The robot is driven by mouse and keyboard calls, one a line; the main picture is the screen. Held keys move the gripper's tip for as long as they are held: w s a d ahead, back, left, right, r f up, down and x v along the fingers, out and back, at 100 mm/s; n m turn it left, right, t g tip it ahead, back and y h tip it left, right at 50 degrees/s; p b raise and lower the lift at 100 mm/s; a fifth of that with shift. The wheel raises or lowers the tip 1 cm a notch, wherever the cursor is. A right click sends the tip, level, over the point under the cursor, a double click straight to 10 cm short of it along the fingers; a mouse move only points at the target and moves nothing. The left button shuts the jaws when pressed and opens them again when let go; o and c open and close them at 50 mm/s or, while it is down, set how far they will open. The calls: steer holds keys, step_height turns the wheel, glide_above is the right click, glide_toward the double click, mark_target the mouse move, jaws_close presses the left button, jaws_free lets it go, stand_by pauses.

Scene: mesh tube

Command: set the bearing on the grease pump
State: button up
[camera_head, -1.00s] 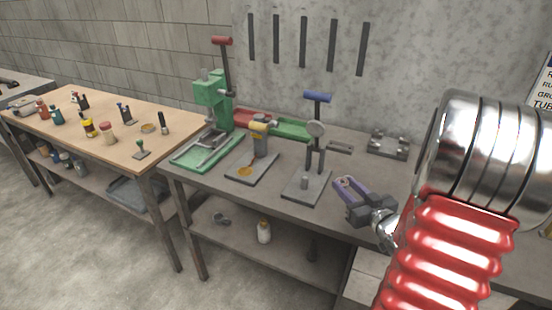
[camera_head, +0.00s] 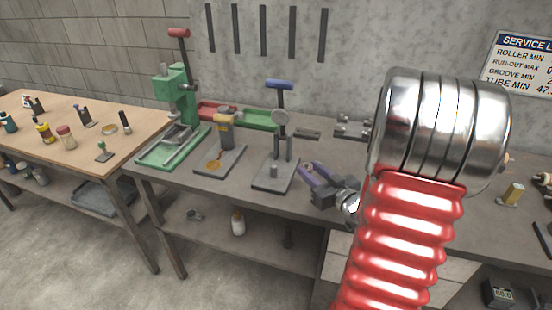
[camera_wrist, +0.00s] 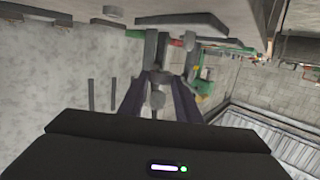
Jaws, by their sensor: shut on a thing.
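My gripper (camera_head: 312,173) has purple fingers and hangs over the front right part of the grey bench, right of the blue-handled stand. In the wrist view it is shut on a small grey round piece (camera_wrist: 157,98), which looks like the bearing; in the head view it is mostly hidden between the fingers. The grease pump seems to be the grey post with a yellow band (camera_head: 226,128) on a flat plate with a yellow-brown patch. It stands left of the blue-handled stand, apart from my gripper.
A green press (camera_head: 174,95) is farther left. Red and green trays (camera_head: 255,118) lie behind. A wooden table (camera_head: 85,130) with bottles is at left.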

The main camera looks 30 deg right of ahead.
steer(key=shift+y, duration=0.3)
steer(key=w+a, duration=0.7)
steer(key=shift+w+r, duration=0.1)
steer(key=w+a+f, duration=0.1)
steer(key=w+a, duration=0.3)
steer(key=a, duration=0.8)
steer(key=w+a+f+n+y, duration=0.1)
steer(key=w+a, duration=0.3)
steer(key=a, duration=0.9)
steer(key=shift+w, duration=0.4)
steer(key=shift+s+f, duration=0.1)
